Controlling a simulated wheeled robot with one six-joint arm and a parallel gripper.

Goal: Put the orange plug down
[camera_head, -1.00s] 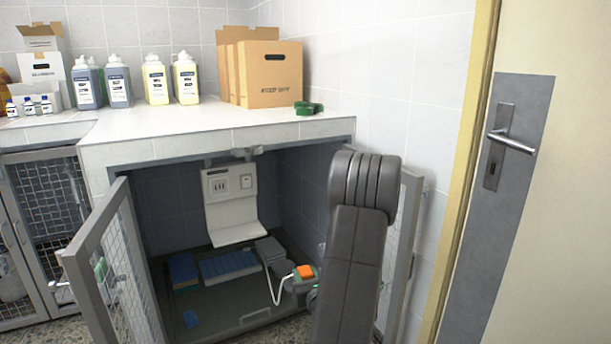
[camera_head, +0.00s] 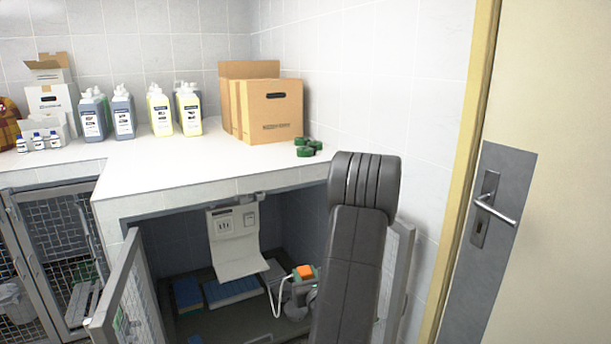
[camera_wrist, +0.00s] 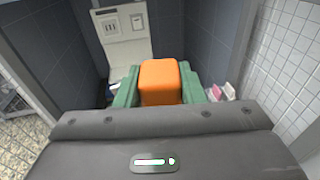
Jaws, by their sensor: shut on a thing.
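The orange plug (camera_wrist: 160,82) is held between the green jaw pads of my gripper (camera_wrist: 158,90) in the wrist view. In the head view the orange plug (camera_head: 305,272) shows inside the open kennel, with my gripper (camera_head: 304,280) around it and partly hidden by my arm. A white cord (camera_head: 279,296) hangs in a loop beside the gripper. Behind it is a light panel with sockets (camera_head: 233,238), which also shows in the wrist view (camera_wrist: 119,30).
Blue folded towels (camera_head: 232,291) lie on the kennel floor. Open mesh doors (camera_head: 128,300) stand either side. The white counter (camera_head: 190,165) above holds bottles (camera_head: 188,110), cardboard boxes (camera_head: 271,110) and green items (camera_head: 308,147). A door (camera_head: 505,215) is at right.

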